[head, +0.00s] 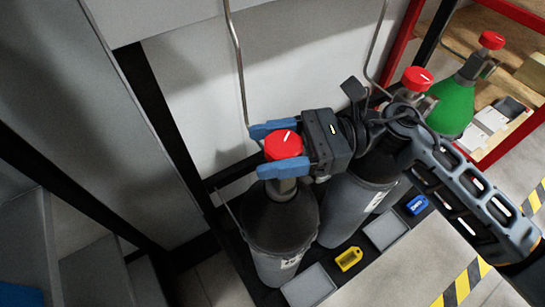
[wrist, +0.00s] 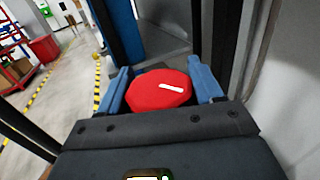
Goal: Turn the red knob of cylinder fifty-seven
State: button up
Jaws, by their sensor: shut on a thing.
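A red knob (head: 284,145) with a white mark tops the front-left dark grey cylinder (head: 278,225) in the head view. The label on this cylinder is too small to read surely. My gripper (head: 272,150) reaches in from the right, with one blue finger on each side of the knob, shut on it. In the wrist view the red knob (wrist: 158,91) sits between the two blue fingers, its white mark pointing roughly sideways.
A second grey cylinder (head: 350,205) with a red knob (head: 417,79) stands right of it, partly behind my arm. A green cylinder (head: 452,105) stands by a red-framed shelf. A yellow tag (head: 349,259) and a blue tag (head: 417,204) lie on the base in front. A wall is close behind.

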jog(key=n+g+b, duration=0.1)
jog(key=b, duration=0.1)
jog(key=n+g+h+b, duration=0.1)
jog(key=g+b, duration=0.1)
jog(key=f+n+g+h+b, duration=0.1)
jog(key=g+b, duration=0.1)
jog(key=shift+s+n, duration=0.25)
jog(key=shift+n, duration=0.05)
jog(key=n+g+h+b, duration=0.1)
jog(key=g+b, duration=0.1)
jog(key=n+g+h+b, duration=0.1)
jog(key=b, duration=0.1)
jog(key=shift+s+d+r+n+g+h, duration=0.1)
jog(key=shift+s+r+n+g+h, duration=0.05)
jog(key=shift+n+g+h, duration=0.25)
jog(key=n+g+h+b, duration=0.1)
jog(key=h+b, duration=0.1)
jog(key=n+g+h+b, duration=0.2)
jog(key=shift+s+d+r, duration=0.1)
jog(key=shift+s+d, duration=0.05)
jog(key=shift+d, duration=0.05)
jog(key=shift+s+d+r+n+g+h+b, duration=0.15)
jog(key=shift+n+g+h+b, duration=0.3)
jog(key=shift+n+h+b, duration=0.55)
jog(key=shift+w+d+n+g+h+b, duration=0.15)
jog(key=shift+n+g+h+b, duration=0.45)
jog(key=shift+h, duration=0.8)
jog(key=shift+s+n+h, duration=0.15)
jog(key=shift+n+h, duration=0.15)
